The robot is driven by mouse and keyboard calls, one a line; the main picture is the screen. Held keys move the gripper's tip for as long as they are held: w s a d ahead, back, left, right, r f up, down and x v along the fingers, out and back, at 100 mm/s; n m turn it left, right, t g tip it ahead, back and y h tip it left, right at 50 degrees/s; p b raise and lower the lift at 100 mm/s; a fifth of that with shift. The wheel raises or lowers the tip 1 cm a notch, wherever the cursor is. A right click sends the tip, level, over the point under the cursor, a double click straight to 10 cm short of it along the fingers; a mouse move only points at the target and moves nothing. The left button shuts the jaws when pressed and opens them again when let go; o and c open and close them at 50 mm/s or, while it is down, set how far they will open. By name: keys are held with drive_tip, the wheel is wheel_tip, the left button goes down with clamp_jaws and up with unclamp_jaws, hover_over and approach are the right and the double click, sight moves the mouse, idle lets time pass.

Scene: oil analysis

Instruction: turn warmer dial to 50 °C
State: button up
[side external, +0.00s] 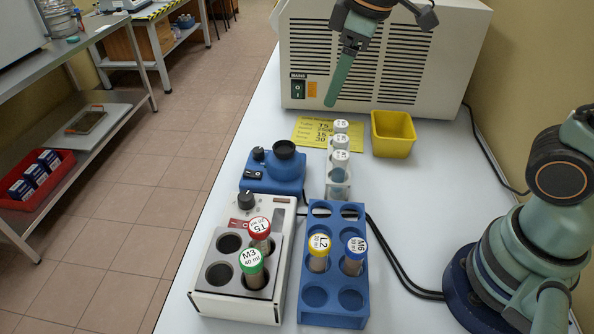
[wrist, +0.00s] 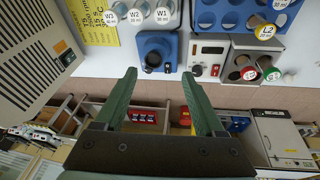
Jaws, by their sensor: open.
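The warmer (side external: 207,303) is a white box with a grey holed top. Its dark round dial (side external: 246,198) is on the panel at the far end, beside a red switch. The dial also shows in the wrist view (wrist: 197,70); its setting is too small to read. The red-capped T5 tube (side external: 260,230) and green-capped M3 tube (side external: 251,262) stand in the warmer. My gripper (side external: 332,102) is raised in front of the large white machine, well away from the dial. In the wrist view its green fingers (wrist: 158,73) are apart and empty.
A blue vortex-like device (side external: 270,178) stands just beyond the warmer. A blue rack (side external: 334,290) with tubes L2 and M6 is at its right. White-capped tubes (side external: 340,157), a yellow bin (side external: 393,134) and the white machine (side external: 430,60) stand farther back. Cables run right of the rack.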

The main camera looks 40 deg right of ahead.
drive_tip(key=w+a+f+n+g, duration=0.25)
drive_tip(key=w+a+n, duration=0.2)
drive_tip(key=a, duration=0.35)
drive_tip(key=n, duration=0.6)
hover_over(246, 196)
wheel_tip(246, 196, down, 6)
drive_tip(key=shift+g+h, duration=0.4)
drive_tip(key=shift+g, duration=0.05)
wheel_tip(246, 196, down, 12)
drive_tip(key=shift+r, duration=0.1)
clamp_jaws()
